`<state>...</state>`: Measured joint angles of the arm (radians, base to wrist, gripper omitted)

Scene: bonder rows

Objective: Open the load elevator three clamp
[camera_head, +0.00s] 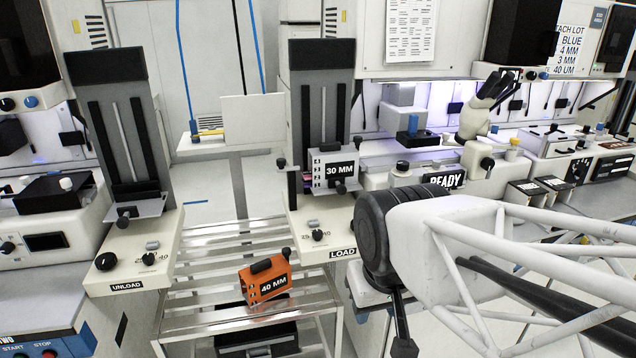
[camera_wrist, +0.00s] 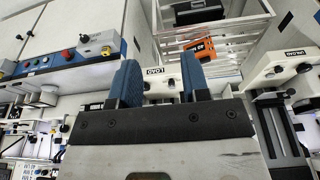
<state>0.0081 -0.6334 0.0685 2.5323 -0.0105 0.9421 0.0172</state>
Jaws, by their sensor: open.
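The load elevator (camera_head: 322,90) is a grey tower with dark rails on a cream base, with a LOAD label (camera_head: 342,253) on its front. A grey magazine marked 30 MM (camera_head: 323,158) stands on its carriage. A dark knob (camera_head: 341,188) sits low on the magazine's front, and another (camera_head: 281,163) at its left; I cannot tell which is the clamp or its state. My gripper (camera_wrist: 159,62) shows two blue fingers spread apart, empty. Past them the LOAD panel (camera_wrist: 160,77) appears upside down. In the head view my arm comes in from the right; the fingers are not clear there.
The UNLOAD elevator (camera_head: 128,90) stands at the left. Between the two, an orange 40 MM magazine (camera_head: 265,281) rests on a wire rack (camera_head: 215,318); it also shows in the wrist view (camera_wrist: 205,42). A READY sign (camera_head: 444,181) and a microscope (camera_head: 477,118) are to the right.

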